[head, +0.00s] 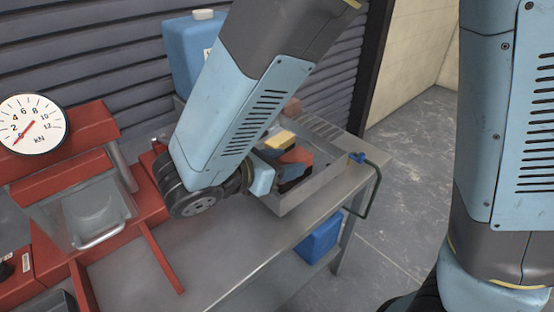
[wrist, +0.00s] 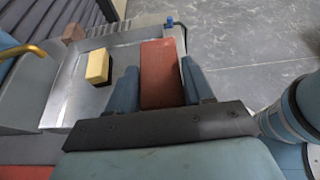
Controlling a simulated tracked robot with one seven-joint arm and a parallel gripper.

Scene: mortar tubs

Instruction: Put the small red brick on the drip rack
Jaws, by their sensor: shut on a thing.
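The small red brick (wrist: 160,72) is between the two fingers of my gripper (wrist: 160,88) in the wrist view, and they are shut on it. In the head view the red brick (head: 297,156) shows partly behind my wrist, over the metal tray (head: 290,204). I cannot tell whether it is clear of the tray floor. A slatted grey strip at the tray's back edge looks like the drip rack (head: 324,129); my arm hides part of it. It also seems to show at the far left in the wrist view (wrist: 103,30).
A yellow block (wrist: 97,66) lies in the tray left of my gripper. A reddish-brown block (wrist: 73,32) sits beyond it. A blue tap (head: 357,157) with a green hose is at the tray's right corner. A red press with a dial (head: 33,124) stands left.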

